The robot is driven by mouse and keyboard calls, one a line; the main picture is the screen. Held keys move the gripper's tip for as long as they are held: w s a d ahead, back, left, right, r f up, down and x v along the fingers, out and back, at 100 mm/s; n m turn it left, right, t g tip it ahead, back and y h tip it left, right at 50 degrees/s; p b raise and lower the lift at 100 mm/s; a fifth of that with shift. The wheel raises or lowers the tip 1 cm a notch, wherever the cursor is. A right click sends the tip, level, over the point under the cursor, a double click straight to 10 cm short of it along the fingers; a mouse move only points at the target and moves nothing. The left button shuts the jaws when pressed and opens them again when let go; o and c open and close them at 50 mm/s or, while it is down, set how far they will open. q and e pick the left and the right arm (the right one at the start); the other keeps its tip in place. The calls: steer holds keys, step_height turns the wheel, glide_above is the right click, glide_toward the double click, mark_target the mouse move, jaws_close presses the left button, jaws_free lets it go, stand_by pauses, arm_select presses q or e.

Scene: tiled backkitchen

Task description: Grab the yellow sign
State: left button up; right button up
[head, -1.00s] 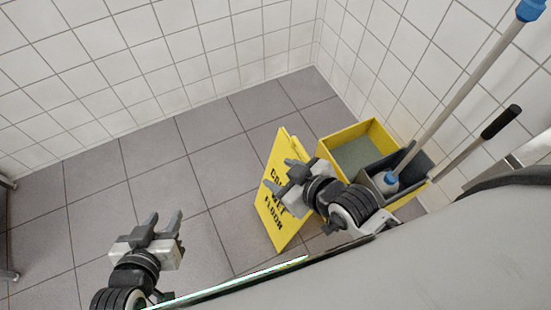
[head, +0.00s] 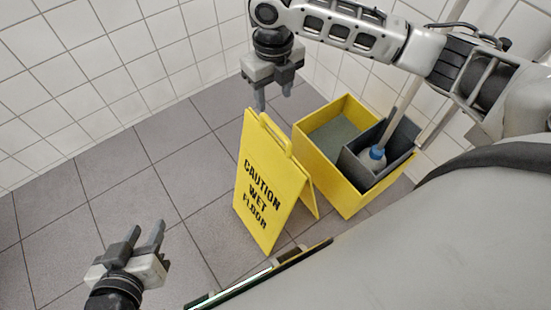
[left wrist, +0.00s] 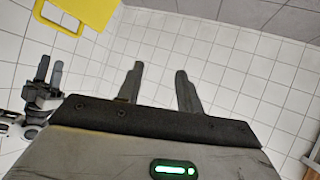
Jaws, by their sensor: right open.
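The yellow sign (head: 262,190), marked "CAUTION WET FLOOR", stands open on the floor like a tent in the middle of the head view, with a handle loop at its top. Part of it shows at the top left of the left wrist view (left wrist: 88,12). My right gripper (head: 273,100) is open and empty, fingers pointing down, just above the sign's top in the picture and apart from the handle. It also shows at the left edge of the left wrist view (left wrist: 48,72). My left gripper (head: 147,232) is open and empty, low over the floor left of the sign.
A yellow mop bucket (head: 318,152) with a grey wringer (head: 372,172) stands close to the right of the sign. A mop (head: 377,153) stands in it. White tiled walls (head: 90,70) close off the back and right. The grey tiled floor (head: 110,190) left of the sign is clear.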

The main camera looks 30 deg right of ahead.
steer(key=b, duration=0.2)
glide_above(275, 140)
steer(key=f, duration=1)
steer(key=shift+w, duration=0.4)
steer(key=f+b, duration=0.1)
steer(key=f, duration=0.1)
steer(key=s+f+b, duration=0.1)
steer(key=f, duration=0.1)
steer(key=shift+f, duration=0.6)
jaws_close()
arm_select(q)
step_height(275, 140, down, 7)
steer(key=d+g, duration=0.1)
steer(key=shift+w+d, duration=0.35)
steer(key=shift+w, duration=0.05)
arm_select(e)
steer(key=shift+w+r, duration=0.15)
